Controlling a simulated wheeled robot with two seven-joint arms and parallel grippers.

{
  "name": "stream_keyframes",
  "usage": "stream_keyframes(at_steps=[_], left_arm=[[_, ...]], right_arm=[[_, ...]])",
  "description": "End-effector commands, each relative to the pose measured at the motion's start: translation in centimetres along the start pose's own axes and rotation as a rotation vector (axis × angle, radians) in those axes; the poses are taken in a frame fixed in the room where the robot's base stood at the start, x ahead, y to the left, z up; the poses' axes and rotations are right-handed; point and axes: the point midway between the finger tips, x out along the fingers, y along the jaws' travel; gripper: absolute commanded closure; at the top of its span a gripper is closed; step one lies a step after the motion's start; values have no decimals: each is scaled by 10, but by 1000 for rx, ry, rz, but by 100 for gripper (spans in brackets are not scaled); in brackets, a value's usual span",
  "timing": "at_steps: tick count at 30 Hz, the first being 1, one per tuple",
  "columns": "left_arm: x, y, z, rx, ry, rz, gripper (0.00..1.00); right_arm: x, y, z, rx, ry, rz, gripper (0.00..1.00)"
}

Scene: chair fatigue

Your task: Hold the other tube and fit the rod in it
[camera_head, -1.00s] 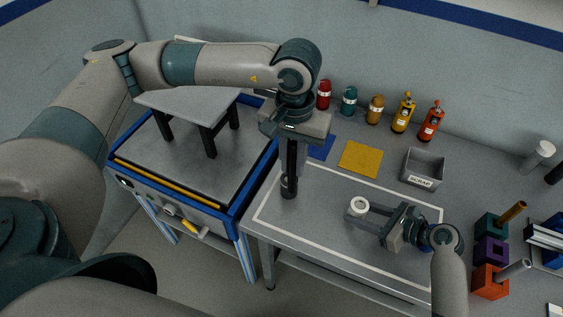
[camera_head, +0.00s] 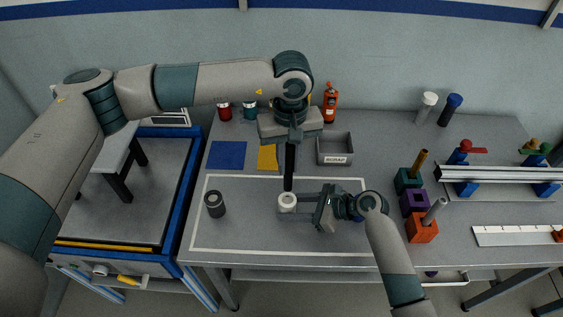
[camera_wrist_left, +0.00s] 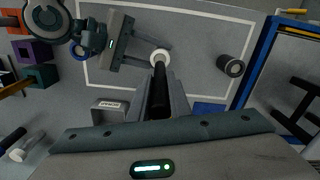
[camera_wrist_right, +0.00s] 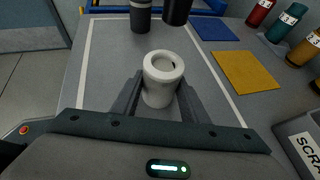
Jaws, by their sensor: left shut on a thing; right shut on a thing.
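My left gripper (camera_head: 291,146) is shut on a black rod (camera_head: 289,168), held upright with its lower end pointing down. My right gripper (camera_head: 299,203) is shut around a white tube (camera_head: 287,203), which is upright at the table's marked area. The right wrist view shows the tube's open top (camera_wrist_right: 162,64), with the rod (camera_wrist_right: 178,10) above and apart from it. In the left wrist view the rod (camera_wrist_left: 159,88) points at the white tube (camera_wrist_left: 159,57) and overlaps its rim. A dark tube (camera_head: 214,205) stands alone to the left, held by neither gripper.
A grey scrap box (camera_head: 336,160), a blue mat (camera_head: 227,155) and a yellow mat (camera_head: 267,158) lie behind. Coloured blocks (camera_head: 415,203) with pegs stand right of my right gripper. The outlined table area between the two tubes is clear.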

Motion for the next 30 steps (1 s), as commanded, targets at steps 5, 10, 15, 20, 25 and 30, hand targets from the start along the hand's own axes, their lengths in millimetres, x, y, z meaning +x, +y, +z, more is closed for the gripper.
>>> stream_keyframes(at_steps=[5,10,15,20,25,30], left_arm=[[0,0,0,1,0,1,100],[2,0,0,1,0,1,100],[9,0,0,1,-1,0,100],[19,0,0,1,-1,1,100],[30,0,0,0,-2,0,100],[37,0,0,0,0,0,100]], right_arm=[[0,0,-1,1,2,0,72],[0,0,-1,1,2,1,72],[0,0,-1,1,2,1,72],[0,0,-1,1,2,1,72],[0,0,-1,1,2,1,72],[0,0,-1,1,2,1,72]])
